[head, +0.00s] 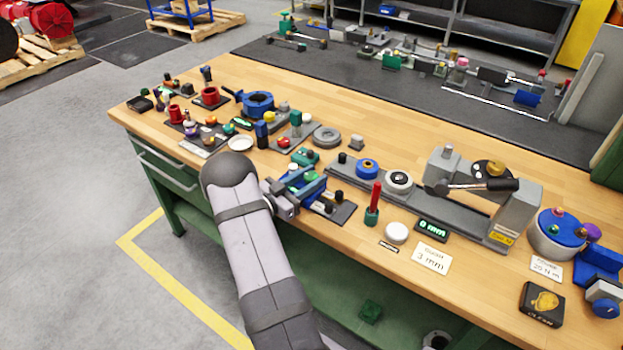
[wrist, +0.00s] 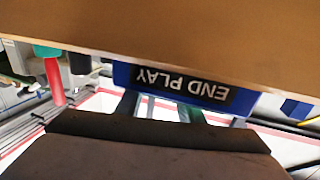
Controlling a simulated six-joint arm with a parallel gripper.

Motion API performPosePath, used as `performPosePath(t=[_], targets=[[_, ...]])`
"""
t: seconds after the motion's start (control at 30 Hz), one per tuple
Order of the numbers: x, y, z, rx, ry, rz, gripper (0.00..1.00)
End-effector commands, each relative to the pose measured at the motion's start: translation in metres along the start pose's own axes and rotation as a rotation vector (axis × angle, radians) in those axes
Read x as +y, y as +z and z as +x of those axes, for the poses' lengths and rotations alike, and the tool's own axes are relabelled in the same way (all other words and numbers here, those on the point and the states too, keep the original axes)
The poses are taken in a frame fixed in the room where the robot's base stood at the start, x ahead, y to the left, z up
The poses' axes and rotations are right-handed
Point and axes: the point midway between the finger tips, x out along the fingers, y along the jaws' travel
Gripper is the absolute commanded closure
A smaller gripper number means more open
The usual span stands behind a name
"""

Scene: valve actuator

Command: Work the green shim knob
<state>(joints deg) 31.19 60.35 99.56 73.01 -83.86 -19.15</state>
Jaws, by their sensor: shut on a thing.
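The green shim knob (head: 311,177) shows as a small patch of green at my gripper, on a small dark-based fixture near the bench's front edge. My gripper and arm hide part of the fixture. In the wrist view, a blue part with an upside-down "END PLAY" label (wrist: 182,84) is close to the camera. The knob cannot be made out there.
A red stick on a green base (head: 372,205) stands right of the fixture; a 0 mm display (head: 432,229) and a "3 mm" card (head: 431,258) lie beyond. A long grey clamp device (head: 460,205) stands behind these. A white dish (head: 240,143) lies to the left.

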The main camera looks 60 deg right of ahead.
Motion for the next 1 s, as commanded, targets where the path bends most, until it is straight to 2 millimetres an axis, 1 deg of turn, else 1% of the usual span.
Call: performPosePath(t=[0.03, 0.07, 0.1, 0.13, 0.4, 0.53, 0.67, 0.8, 1.0], targets=[[-0.001, -0.001, 0.000, 0.002, -0.001, 0.002, 0.88], [-0.001, -0.001, 0.000, 0.002, -0.001, 0.001, 0.61], [-0.001, -0.001, 0.000, 0.002, -0.001, 0.001, 0.51], [-0.001, -0.001, 0.000, 0.002, -0.001, 0.001, 0.47], [-0.001, 0.000, -0.001, 0.001, -0.003, 0.000, 0.47], [-0.001, 0.001, -0.006, 0.001, -0.005, 0.000, 0.47], [-0.001, 0.001, -0.020, 0.002, -0.005, 0.000, 0.47], [-0.002, 0.002, -0.041, 0.001, -0.007, 0.001, 0.47], [-0.001, 0.001, -0.064, 0.002, -0.005, 0.001, 0.47]])
